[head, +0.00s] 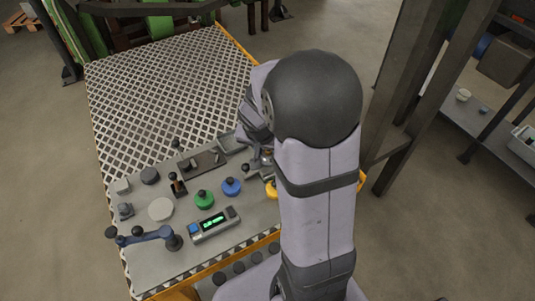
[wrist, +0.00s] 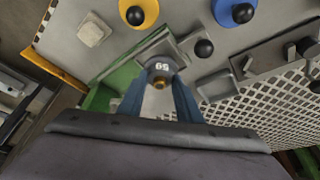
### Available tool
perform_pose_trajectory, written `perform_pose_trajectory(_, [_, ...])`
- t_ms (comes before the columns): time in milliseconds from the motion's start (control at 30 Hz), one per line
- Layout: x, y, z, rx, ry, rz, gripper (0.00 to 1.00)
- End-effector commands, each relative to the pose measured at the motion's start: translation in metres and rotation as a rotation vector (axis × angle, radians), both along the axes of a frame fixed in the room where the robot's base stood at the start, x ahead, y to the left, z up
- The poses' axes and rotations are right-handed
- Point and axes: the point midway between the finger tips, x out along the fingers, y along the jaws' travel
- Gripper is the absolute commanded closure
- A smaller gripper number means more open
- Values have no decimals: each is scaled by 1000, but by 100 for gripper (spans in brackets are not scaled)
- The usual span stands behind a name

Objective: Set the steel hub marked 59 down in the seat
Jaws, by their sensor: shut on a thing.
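The steel hub marked 59 (wrist: 161,69) is between the fingertips of my gripper (wrist: 160,88) in the wrist view. Its number faces the camera upside down, and a brass-coloured round part shows at its near edge. My gripper is shut on the hub. A grey block-like fixture (wrist: 166,45) shows just beyond and around the hub; it may be the seat, but its opening is hidden. I cannot tell whether the hub touches it. In the head view my gripper (head: 262,155) is over the right side of the bench, and my arm mostly hides the hub.
Yellow (wrist: 137,14), blue (wrist: 235,12) and green (head: 204,199) knobbed discs stand near my gripper. A black-knobbed lever (wrist: 203,48) is close beside the fixture. A shallow grey tray (wrist: 214,86) lies to its right. White mesh (head: 160,80) covers the far table.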

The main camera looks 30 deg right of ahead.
Motion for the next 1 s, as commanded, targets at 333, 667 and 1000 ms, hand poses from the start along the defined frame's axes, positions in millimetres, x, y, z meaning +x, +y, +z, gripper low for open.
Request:
perform_pose_trajectory(333, [1, 0, -15, 1, -3, 1, 100])
perform_pose_trajectory(667, [0, 0, -18, 0, -1, 0, 59])
perform_pose_trajectory(1000, [0, 0, -18, 1, -1, 0, 50])
